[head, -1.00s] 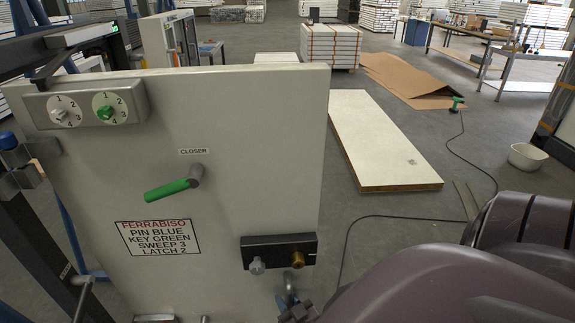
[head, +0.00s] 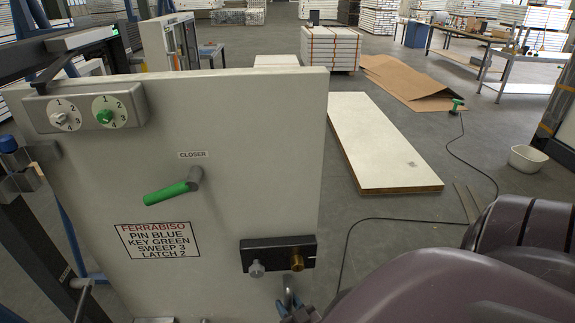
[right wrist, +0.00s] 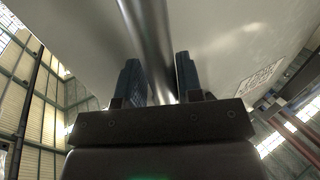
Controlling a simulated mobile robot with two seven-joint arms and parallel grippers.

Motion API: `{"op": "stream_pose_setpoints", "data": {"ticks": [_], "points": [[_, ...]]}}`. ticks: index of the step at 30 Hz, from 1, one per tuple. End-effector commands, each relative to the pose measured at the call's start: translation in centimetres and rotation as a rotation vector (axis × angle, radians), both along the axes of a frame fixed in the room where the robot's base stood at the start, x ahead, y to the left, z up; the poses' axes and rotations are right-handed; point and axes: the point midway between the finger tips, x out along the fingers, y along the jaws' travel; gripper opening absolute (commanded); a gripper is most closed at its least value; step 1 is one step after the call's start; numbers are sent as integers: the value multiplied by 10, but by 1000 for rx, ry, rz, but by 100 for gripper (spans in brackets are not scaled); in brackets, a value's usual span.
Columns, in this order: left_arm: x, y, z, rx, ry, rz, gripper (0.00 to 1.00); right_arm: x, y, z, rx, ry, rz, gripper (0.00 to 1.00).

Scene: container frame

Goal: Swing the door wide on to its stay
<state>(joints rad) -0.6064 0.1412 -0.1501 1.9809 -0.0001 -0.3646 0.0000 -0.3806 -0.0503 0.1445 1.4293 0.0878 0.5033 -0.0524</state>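The pale grey door (head: 250,130) fills the left half of the head view. It carries a plate with two numbered dials (head: 84,112), a green-gripped lever (head: 172,190) under a CLOSER label, a printed instruction label (head: 156,241) and a black lock plate (head: 278,256) with two knobs. A metal pull handle (head: 289,285) hangs below the plate. My right gripper (head: 298,313) is at this handle, at the picture's bottom edge. In the right wrist view the handle's bar (right wrist: 150,40) runs between the two blue-padded fingers (right wrist: 160,85), which close on it. My left gripper is not in view. I cannot make out the stay.
A blue-capped hinge pin (head: 8,143) shows at the far left. A white panel (head: 380,145) lies on the floor beyond the door, with cardboard (head: 410,82) behind it.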

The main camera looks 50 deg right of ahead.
Motion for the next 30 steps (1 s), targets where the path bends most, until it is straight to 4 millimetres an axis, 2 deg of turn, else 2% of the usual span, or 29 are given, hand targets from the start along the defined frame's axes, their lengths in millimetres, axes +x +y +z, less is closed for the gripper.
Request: {"op": "stream_pose_setpoints", "data": {"ticks": [9,18,30], "points": [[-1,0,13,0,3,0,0,-50,15,2,0,4,-2,34],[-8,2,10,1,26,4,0,-91,27,1,0,3,-2,34],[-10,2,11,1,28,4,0,-99,30,0,-1,0,-2,34]]}}
